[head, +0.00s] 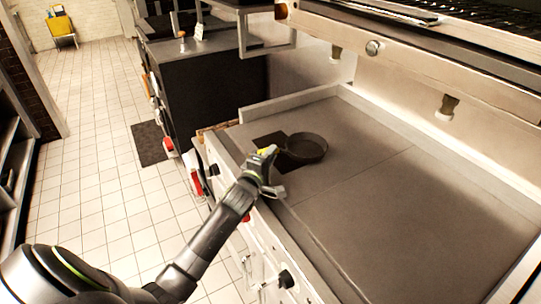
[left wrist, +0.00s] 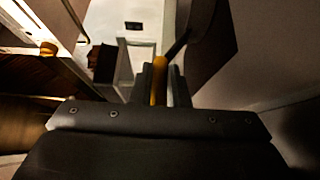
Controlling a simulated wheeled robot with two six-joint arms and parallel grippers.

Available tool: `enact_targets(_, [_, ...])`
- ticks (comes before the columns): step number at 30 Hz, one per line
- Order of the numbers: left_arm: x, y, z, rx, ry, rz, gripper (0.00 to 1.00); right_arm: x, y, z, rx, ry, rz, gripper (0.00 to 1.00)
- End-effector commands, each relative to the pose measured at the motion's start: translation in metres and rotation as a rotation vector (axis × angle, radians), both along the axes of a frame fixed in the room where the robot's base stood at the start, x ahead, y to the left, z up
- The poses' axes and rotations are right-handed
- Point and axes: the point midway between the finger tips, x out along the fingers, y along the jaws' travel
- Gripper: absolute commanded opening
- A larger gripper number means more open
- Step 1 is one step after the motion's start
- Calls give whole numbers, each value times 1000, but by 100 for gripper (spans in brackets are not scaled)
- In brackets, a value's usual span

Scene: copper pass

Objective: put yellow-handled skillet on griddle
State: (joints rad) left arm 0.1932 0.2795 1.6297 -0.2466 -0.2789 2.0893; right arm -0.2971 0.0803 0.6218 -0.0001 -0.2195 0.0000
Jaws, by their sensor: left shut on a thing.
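The skillet (head: 306,147) is a dark round pan over the left part of the grey griddle (head: 384,222). Its yellow handle (head: 268,150) points left toward my left gripper (head: 266,168). My left gripper is shut on that handle. In the left wrist view the yellow handle (left wrist: 159,80) sits between the two fingers (left wrist: 161,88), and part of the dark pan shows beyond it. I cannot tell whether the pan's base touches the griddle. My right gripper is in neither view.
A dark square patch (head: 268,141) lies on the griddle beside the pan. A raised rim runs along the griddle's back, with a heavy shelf (head: 440,60) above. Control knobs (head: 286,279) line the front. The griddle's right part is clear.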

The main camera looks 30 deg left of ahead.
Motion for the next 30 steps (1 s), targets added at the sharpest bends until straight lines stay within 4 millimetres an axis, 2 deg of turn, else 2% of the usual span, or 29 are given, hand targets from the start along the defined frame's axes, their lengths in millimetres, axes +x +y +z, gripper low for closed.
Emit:
enact_targets(3, [1,-1,-1,0,-7,-2,0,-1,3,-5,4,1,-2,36])
enact_targets(4, [0,0,-2,0,0,0,17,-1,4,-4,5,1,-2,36])
enact_targets(9, [0,0,-2,0,0,0,36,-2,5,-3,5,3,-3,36])
enact_targets(20, [0,0,3,0,0,0,36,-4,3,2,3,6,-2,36])
enact_targets(26, [-25,-2,-2,0,1,0,36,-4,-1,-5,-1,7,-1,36])
enact_targets(30, [-51,-4,-2,0,1,0,36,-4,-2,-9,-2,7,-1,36])
